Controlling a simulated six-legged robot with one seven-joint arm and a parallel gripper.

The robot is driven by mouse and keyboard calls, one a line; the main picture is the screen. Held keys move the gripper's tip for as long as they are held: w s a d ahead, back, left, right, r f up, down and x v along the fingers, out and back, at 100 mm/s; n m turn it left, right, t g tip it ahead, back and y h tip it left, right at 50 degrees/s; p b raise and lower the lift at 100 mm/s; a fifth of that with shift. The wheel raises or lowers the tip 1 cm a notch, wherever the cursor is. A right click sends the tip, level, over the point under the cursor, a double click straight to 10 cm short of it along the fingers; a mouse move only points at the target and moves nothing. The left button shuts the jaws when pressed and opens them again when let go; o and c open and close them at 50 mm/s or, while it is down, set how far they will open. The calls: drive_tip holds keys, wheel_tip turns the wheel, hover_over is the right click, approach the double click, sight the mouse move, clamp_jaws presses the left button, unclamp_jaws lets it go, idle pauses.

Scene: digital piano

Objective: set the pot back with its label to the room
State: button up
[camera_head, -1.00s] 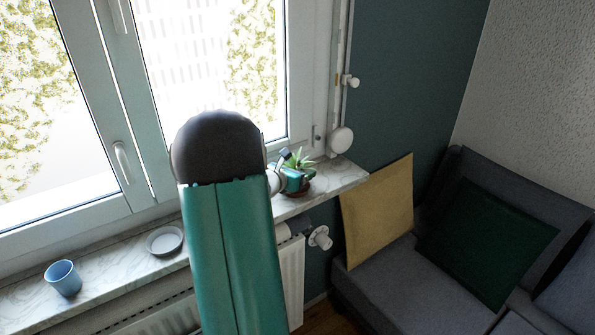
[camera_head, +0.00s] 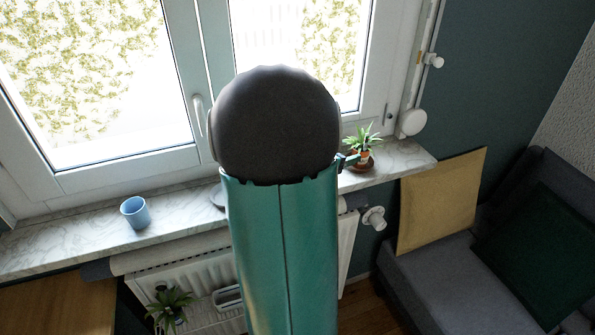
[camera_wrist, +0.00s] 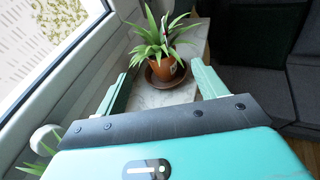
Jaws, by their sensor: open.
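The orange-brown pot (camera_wrist: 165,70) with a spiky green plant stands upright on a brown saucer (camera_wrist: 152,84) on the marble sill. In the head view, the pot (camera_head: 363,155) is small, near the sill's right end. A pale patch shows on the pot's right side in the wrist view; I cannot tell whether it is the label. My gripper (camera_wrist: 160,74) is open, its two teal fingers pointing toward the pot on either side, with a gap around it. In the head view my arm hides most of the gripper; one teal fingertip shows just left of the pot.
A blue cup (camera_head: 135,213) stands on the sill (camera_head: 75,235) at left. A grey dish (camera_head: 217,196) is partly behind my arm. The window frame runs close behind. A radiator (camera_head: 205,290) is below, and a yellow cushion (camera_head: 440,200) and sofa are at right.

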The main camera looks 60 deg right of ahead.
drive_tip(key=w+a+r+m+t+y, duration=0.2)
drive_tip(key=w+a+m, duration=0.3)
drive_tip(key=a, duration=0.7)
drive_tip(key=w+a+r+m+t+y, duration=0.25)
drive_tip(key=w+a+m, duration=0.2)
drive_tip(key=a, duration=0.65)
drive_tip(key=a+r+m+t+y, duration=0.1)
drive_tip(key=a+y, duration=0.3)
drive_tip(key=a, duration=1)
drive_tip(key=w+a+r+m+t+y, duration=0.1)
drive_tip(key=a+m+t+y, duration=0.2)
drive_tip(key=a, duration=1.2)
drive_tip(key=shift+w+a+m+t+y, duration=0.25)
drive_tip(key=shift+m+t+y, duration=0.1)
drive_tip(key=shift+t+y, duration=0.65)
